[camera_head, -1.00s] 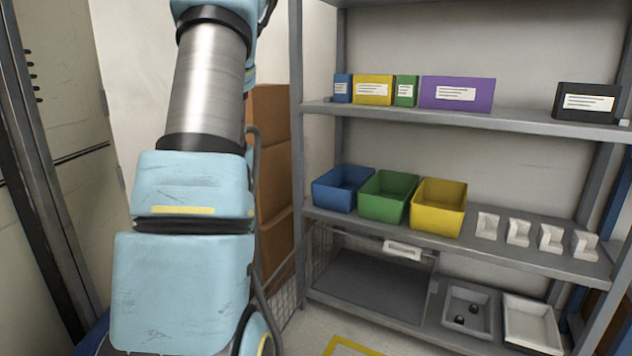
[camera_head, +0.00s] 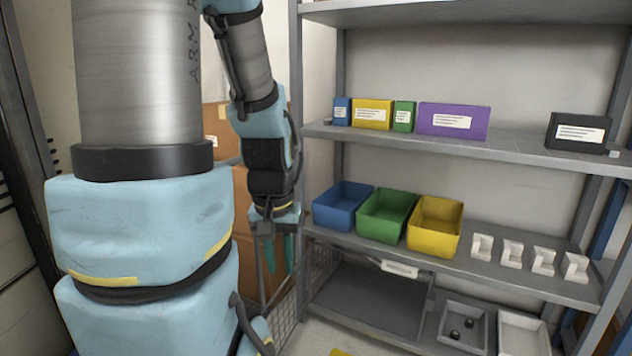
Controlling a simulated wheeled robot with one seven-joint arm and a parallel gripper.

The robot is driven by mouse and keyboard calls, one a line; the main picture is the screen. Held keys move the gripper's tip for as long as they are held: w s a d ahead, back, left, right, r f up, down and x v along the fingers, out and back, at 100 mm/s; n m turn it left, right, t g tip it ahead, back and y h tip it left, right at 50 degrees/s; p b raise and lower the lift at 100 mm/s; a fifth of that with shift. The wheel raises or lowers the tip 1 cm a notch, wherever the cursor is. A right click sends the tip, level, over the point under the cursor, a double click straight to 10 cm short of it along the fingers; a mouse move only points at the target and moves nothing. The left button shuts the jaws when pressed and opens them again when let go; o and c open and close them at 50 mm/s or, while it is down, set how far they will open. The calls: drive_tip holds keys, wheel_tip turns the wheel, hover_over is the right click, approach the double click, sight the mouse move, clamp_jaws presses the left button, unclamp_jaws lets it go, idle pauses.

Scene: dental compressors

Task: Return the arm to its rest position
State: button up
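My arm fills the left of the view, with its upper links close to the camera and the forearm hanging down behind them. My gripper (camera_head: 279,257) points downward at the end of the forearm, left of the shelf's upright and in front of the stacked brown boxes. Its two teal fingers show side by side with a gap between them, and nothing is seen held there. No part of the gripper touches the shelf as far as I can see.
A grey shelf unit (camera_head: 480,149) stands at the right. It bears blue (camera_head: 340,212), green (camera_head: 383,222) and yellow (camera_head: 434,232) bins, several white holders, labelled boxes and low trays. Brown boxes (camera_head: 243,205) stand behind my forearm, close to the shelf's left upright.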

wheel_tip(320, 180, up, 16)
drive_tip(key=p, duration=1.3)
drive_tip(key=shift+p, duration=0.35)
